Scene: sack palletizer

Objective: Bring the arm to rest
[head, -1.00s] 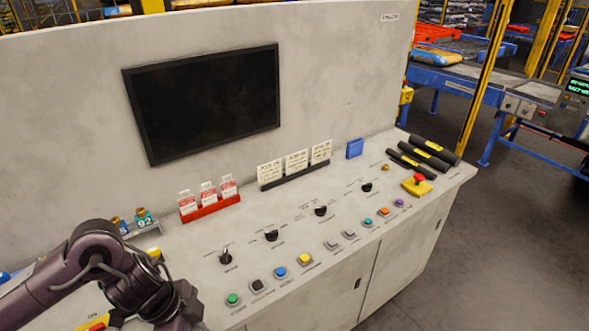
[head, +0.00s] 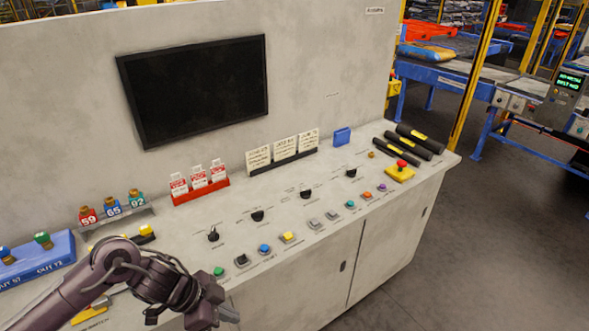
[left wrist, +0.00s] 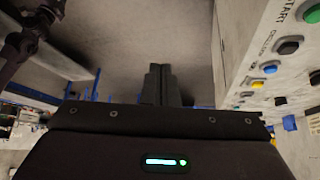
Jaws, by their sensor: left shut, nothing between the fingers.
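My left gripper (head: 230,314) is at the bottom of the head view, in front of the console's front edge, below the green button (head: 218,271). In the left wrist view its two dark fingers (left wrist: 160,85) are together, with nothing between them. They point past the console's side over the grey floor, apart from the buttons. My left arm comes in from the lower left and covers part of the console's left end. My right gripper does not show.
The console (head: 330,240) carries several buttons and black knobs, a yellow-based red stop button (head: 400,171), card holders and a dark screen (head: 195,90). A blue tray (head: 40,262) lies at the left. Open floor (head: 480,250) is at the right, with a blue conveyor (head: 450,80) behind.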

